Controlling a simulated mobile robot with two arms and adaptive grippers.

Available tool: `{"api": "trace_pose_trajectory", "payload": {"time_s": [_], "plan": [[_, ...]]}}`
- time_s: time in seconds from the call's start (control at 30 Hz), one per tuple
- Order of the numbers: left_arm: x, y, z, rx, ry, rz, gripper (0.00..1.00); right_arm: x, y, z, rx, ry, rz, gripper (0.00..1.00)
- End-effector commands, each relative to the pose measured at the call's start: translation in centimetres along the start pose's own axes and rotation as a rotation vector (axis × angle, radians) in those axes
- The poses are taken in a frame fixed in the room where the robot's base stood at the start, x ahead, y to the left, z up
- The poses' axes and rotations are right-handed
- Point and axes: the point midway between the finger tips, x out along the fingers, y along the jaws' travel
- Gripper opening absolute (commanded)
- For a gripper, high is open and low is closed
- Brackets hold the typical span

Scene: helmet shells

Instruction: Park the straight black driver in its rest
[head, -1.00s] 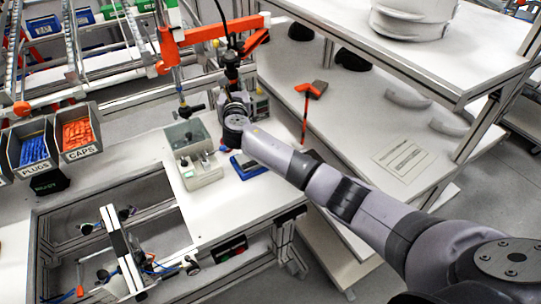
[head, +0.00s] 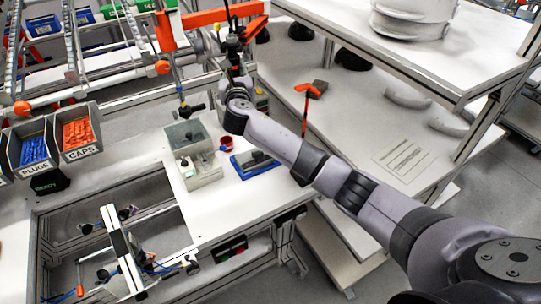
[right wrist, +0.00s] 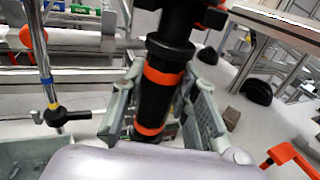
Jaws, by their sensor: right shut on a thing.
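The straight black driver (right wrist: 157,95) has orange bands and stands nearly upright in the right wrist view. My right gripper (right wrist: 163,115) is shut around its body, with a grey finger on each side. In the head view the right gripper (head: 236,78) is raised over the back of the white bench, below the orange overhead arm. The driver (head: 233,45) shows there as a dark upright shape. A small red and blue cup (head: 226,144) stands on the bench below; I cannot tell if it is the rest. My left gripper is out of view.
A grey box with a clear lid (head: 190,140) and a blue tray (head: 254,164) sit on the bench. A second hanging tool (head: 188,108) is left of my gripper. Bins of plugs (head: 35,150) and caps (head: 78,135) stand left.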

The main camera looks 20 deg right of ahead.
Motion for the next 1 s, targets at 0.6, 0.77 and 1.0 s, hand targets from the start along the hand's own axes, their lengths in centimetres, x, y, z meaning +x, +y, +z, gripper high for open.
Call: {"api": "trace_pose_trajectory", "payload": {"time_s": [0.6,0.77,1.0], "plan": [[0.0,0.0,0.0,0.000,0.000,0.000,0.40,-0.2,-0.7,1.9,-0.001,-0.001,-0.003,0.00],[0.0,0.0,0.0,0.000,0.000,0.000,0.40,-1.1,-2.3,1.9,-0.001,0.000,-0.002,0.00],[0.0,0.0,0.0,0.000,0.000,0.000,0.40,-2.3,-4.7,2.0,-0.002,-0.001,-0.001,0.00]]}}
